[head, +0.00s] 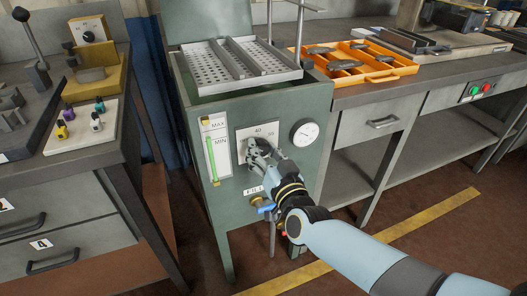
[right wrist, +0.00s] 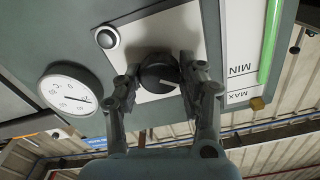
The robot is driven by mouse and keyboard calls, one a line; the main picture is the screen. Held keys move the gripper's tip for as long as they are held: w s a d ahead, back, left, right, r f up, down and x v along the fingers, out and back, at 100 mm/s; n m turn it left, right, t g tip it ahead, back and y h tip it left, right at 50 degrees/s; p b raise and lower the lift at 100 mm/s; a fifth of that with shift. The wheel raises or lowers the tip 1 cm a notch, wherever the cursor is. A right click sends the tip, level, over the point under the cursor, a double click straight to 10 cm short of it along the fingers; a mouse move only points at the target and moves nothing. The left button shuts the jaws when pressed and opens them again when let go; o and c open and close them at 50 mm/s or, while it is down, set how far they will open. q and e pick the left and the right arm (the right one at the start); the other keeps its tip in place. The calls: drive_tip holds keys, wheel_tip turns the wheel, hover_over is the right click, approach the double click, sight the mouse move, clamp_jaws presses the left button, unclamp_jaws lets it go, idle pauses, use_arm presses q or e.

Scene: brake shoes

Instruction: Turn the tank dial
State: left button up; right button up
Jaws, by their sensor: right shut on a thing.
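The tank dial is a round black knob on a white plate on the green tank's front; it shows clearly in the right wrist view (right wrist: 158,72). In the head view my right gripper (head: 262,150) covers most of the dial, and the white plate (head: 243,132) with the number 40 shows around it. In the right wrist view my gripper's two fingers (right wrist: 160,84) stand on either side of the knob and are shut on it. A pale mark shows on the knob's edge. The green tank (head: 285,104) stands in the middle of the head view. My left gripper is not in view.
A round gauge (head: 305,132) sits right of the dial, and a MAX/MIN level strip (head: 214,148) sits left. A perforated metal tray (head: 240,64) lies on top. An orange tray (head: 360,62) stands on the right bench. Small bottles (head: 97,122) stand on the left bench.

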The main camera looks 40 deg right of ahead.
drive_tip(key=m+b, duration=0.1)
drive_tip(key=m, duration=0.4)
drive_tip(key=shift+f, duration=0.1)
drive_tip(key=m+b, duration=0.1)
drive_tip(key=m, duration=0.4)
drive_tip(key=shift+m+b, duration=0.3)
drive_tip(key=shift+m, duration=0.1)
drive_tip(key=o, duration=1.2)
drive_tip(key=shift+s, duration=0.1)
drive_tip(key=v, duration=1.2)
